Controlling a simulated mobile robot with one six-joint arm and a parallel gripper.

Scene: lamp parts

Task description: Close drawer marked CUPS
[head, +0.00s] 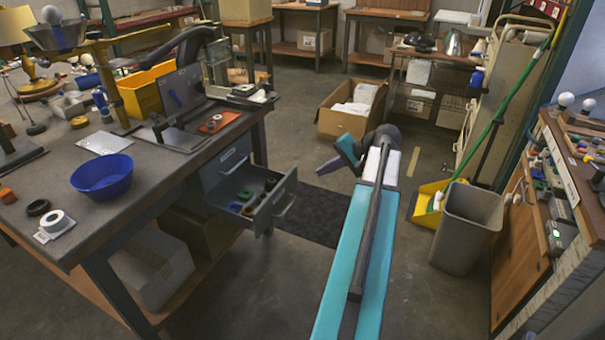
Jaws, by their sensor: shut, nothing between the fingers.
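A grey-blue drawer (275,200) under the left workbench is pulled out. Its front panel with a bar handle faces right. Several small round parts, some green and dark, lie inside it. I cannot read a CUPS marking on it.
The workbench (190,178) on the left holds a blue bowl (102,176), a yellow bin (148,90) and tools. A cardboard box (350,110) stands behind my gripper. A grey waste bin (468,225) and a right bench (555,190) stand right.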

